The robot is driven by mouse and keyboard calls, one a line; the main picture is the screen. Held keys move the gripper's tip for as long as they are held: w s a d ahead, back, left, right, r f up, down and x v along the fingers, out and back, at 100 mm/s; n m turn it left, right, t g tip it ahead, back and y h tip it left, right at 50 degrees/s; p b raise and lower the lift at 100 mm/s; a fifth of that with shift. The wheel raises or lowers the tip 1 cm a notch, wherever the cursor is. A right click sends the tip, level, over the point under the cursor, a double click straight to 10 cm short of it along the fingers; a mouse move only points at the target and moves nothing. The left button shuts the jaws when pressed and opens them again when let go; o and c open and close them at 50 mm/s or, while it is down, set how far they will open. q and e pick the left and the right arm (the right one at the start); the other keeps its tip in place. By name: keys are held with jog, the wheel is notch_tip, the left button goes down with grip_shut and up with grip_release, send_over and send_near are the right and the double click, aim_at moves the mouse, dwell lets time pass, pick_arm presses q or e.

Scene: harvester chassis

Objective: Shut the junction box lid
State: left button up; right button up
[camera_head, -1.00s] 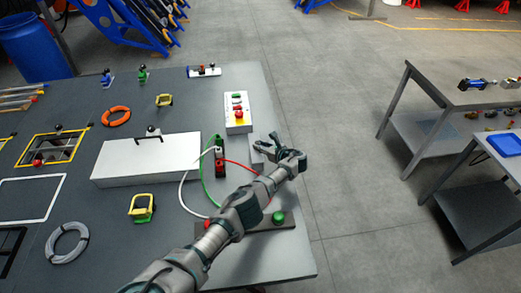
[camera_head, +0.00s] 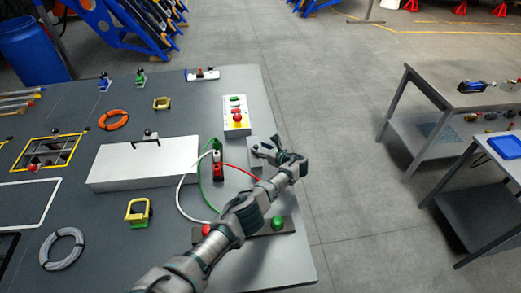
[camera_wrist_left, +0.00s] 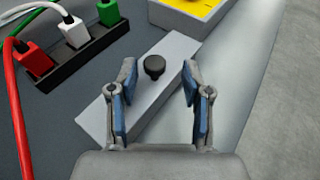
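A small light grey box (camera_head: 256,162) with a black knob on top lies near the right edge of the dark table. I take it for the junction box, though its lid is hard to tell apart. In the left wrist view the grey box (camera_wrist_left: 172,70) lies at a slant, with its black knob (camera_wrist_left: 154,67) between my fingers in the picture. My left gripper (camera_head: 272,150) is open over the box's right side, and it also shows in the wrist view (camera_wrist_left: 159,75). Contact cannot be told. My right gripper is out of view.
A black socket strip (camera_head: 218,166) with red, white and green plugs and cables stands left of the box. A yellow-topped button box (camera_head: 237,122) is behind it. A bar with red and green buttons (camera_head: 258,228) lies under my arm. A white handled case (camera_head: 145,168) sits further left.

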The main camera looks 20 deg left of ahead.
pick_arm(q)
jog(key=v, duration=1.2)
jog(key=shift+f, duration=0.15)
